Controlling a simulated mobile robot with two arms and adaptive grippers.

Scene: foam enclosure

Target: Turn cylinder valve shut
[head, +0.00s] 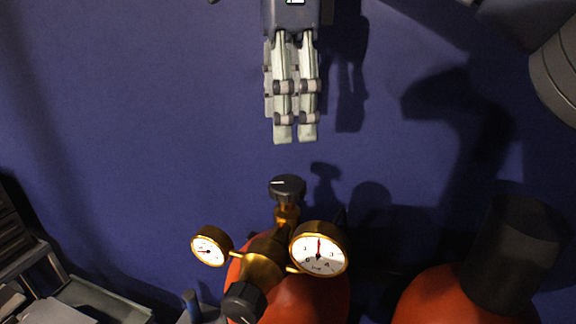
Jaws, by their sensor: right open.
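A red gas cylinder (315,298) stands at the bottom centre. Its brass regulator (262,264) carries a left gauge (210,246) and a right gauge (318,250). The black cylinder valve knob (287,188) with a white mark sits on a brass stem at the top. A second black knob (243,302) is on the regulator's front. My right gripper (295,139) hangs in from the top, fingers pointing down. It is open, empty and apart from the valve knob, just above it in the picture. My left gripper is not in view.
A second red cylinder (440,298) with a dark cap (515,255) stands at the right. A grey tray-like thing (95,300) lies at the bottom left. The blue wall (150,120) behind is bare, with shadows on it.

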